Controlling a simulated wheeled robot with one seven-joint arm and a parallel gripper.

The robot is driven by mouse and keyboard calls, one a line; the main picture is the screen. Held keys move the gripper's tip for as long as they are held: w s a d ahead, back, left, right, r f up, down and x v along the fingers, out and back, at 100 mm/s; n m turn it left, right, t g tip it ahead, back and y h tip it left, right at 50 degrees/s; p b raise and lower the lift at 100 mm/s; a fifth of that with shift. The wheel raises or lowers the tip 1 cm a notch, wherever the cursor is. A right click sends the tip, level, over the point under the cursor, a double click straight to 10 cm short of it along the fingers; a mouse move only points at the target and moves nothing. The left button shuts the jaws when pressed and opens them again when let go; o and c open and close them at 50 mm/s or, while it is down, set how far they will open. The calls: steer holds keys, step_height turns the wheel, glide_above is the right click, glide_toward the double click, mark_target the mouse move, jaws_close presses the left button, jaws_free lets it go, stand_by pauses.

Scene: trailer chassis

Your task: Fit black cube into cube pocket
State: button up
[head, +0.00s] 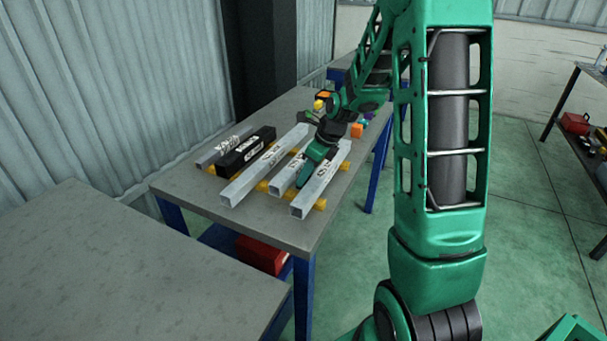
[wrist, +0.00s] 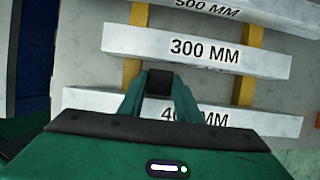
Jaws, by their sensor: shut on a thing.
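My gripper (wrist: 159,92) is shut on the black cube (wrist: 159,80), which sits between its two green fingertips in the wrist view. In that view the cube appears over the gap between the 300 MM bar (wrist: 195,50) and the 400 MM bar (wrist: 95,101); its height above the table is unclear. In the head view my gripper (head: 308,172) points down over the pale bars, and I cannot make out the cube clearly there. I cannot identify the cube pocket in either view.
Pale labelled bars lie on yellow supports on the grey table (head: 180,187). A black case-like bar (head: 246,151) lies at left. An orange block (head: 357,131) and other small coloured pieces stand behind the arm. A red box (head: 262,254) is beneath. An empty grey table (head: 90,270) is nearer.

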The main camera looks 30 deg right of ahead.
steer(key=o, duration=1.1)
steer(key=shift+c, duration=0.2)
steer(key=v, duration=1.3)
steer(key=s+a+f+n+g+h, duration=0.1)
steer(key=s+n+g+h, duration=0.1)
steer(key=s+n, duration=2)
steer(key=s+g, duration=0.1)
steer(key=s, duration=0.7)
steer(key=shift+a+f+n+g, duration=0.2)
steer(key=shift+a+n+g, duration=0.15)
steer(key=shift+n+g, duration=0.05)
